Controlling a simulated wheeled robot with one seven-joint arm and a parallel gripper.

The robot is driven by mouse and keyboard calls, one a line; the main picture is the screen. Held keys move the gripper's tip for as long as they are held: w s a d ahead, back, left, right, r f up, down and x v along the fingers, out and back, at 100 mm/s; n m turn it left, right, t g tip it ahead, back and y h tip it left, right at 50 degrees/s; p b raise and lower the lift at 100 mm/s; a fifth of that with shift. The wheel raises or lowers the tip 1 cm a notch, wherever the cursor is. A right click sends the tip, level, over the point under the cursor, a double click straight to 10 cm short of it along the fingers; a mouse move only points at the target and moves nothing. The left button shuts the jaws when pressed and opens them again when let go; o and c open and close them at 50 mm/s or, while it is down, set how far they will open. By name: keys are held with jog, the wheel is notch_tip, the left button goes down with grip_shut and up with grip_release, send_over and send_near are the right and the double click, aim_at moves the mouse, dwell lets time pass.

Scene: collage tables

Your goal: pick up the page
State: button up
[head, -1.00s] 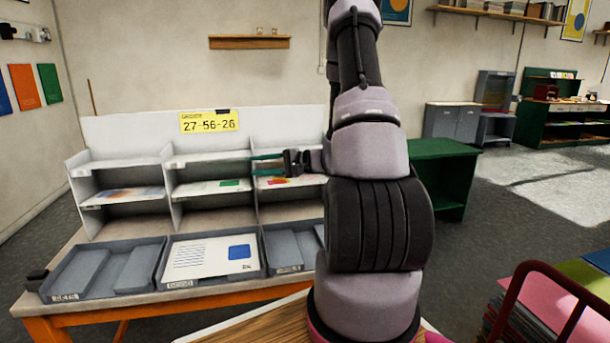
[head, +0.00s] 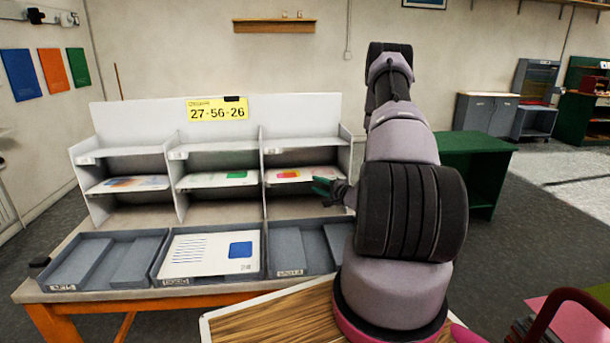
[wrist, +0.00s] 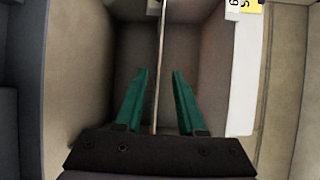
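A page with red and yellow print (head: 290,174) lies in the right column of the white rack, at middle-shelf height. My gripper (head: 322,187) is just in front of this column, at the page's right side in the head view. In the wrist view my gripper (wrist: 158,100) is open, with two green fingers apart. A thin pale edge, seen edge-on, runs between them and looks like the page (wrist: 159,70). Neither finger visibly touches it. Part of the right column is hidden behind my arm.
Other pages lie in the left column (head: 130,183) and middle column (head: 215,179). A sheet with a blue square (head: 205,254) lies in the middle tray below. The left tray (head: 75,265) and right tray (head: 288,248) look empty. Column walls flank the gripper closely.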

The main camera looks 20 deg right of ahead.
jog(key=x, duration=0.5)
grip_shut()
dwell(1.4)
